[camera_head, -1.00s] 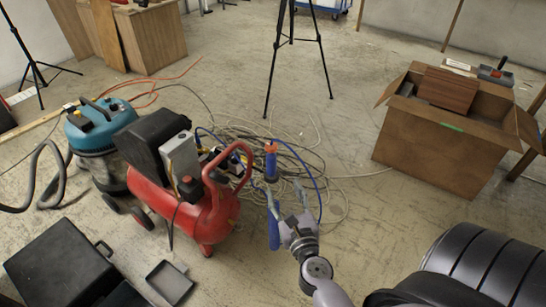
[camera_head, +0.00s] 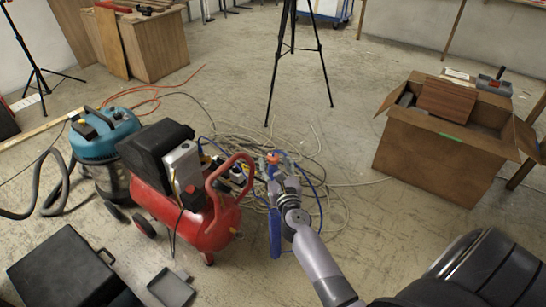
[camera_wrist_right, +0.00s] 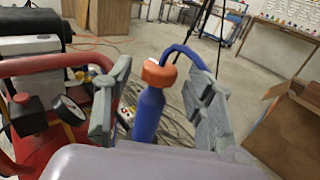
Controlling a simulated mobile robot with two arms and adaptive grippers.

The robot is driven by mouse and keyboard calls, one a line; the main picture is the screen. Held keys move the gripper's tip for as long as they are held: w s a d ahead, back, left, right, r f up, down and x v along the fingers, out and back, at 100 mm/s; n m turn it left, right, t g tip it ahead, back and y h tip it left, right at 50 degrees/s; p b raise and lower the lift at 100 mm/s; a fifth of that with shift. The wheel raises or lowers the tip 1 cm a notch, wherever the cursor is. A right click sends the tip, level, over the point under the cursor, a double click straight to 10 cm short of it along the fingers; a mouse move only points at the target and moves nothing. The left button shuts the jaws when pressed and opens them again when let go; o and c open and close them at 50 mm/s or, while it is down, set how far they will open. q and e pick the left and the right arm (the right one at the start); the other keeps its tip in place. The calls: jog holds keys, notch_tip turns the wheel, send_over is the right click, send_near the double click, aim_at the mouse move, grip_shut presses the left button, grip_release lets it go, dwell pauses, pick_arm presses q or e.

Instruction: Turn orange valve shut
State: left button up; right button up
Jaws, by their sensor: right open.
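The orange valve (camera_wrist_right: 159,73) is a round knob on top of a blue upright cylinder (camera_wrist_right: 148,115) with a blue hose, in the right wrist view. In the head view the orange valve (camera_head: 272,158) shows just beyond my right gripper (camera_head: 279,174), and the blue cylinder (camera_head: 275,232) shows beside the wrist. In the right wrist view my right gripper (camera_wrist_right: 155,103) is open, its two grey fingers on either side of the cylinder and knob with gaps visible. Whether a finger touches is not clear. My left gripper does not show.
A red air compressor (camera_head: 205,225) with a gauge and looped handle stands close on the left. Coiled hoses (camera_head: 325,180) lie on the floor behind. A cardboard box (camera_head: 430,155) stands at the right, and a black tripod (camera_head: 294,60) behind.

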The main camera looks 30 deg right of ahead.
jog(key=shift+x, duration=1.25)
jog(key=shift+c, duration=0.4)
jog(key=c, duration=1.1)
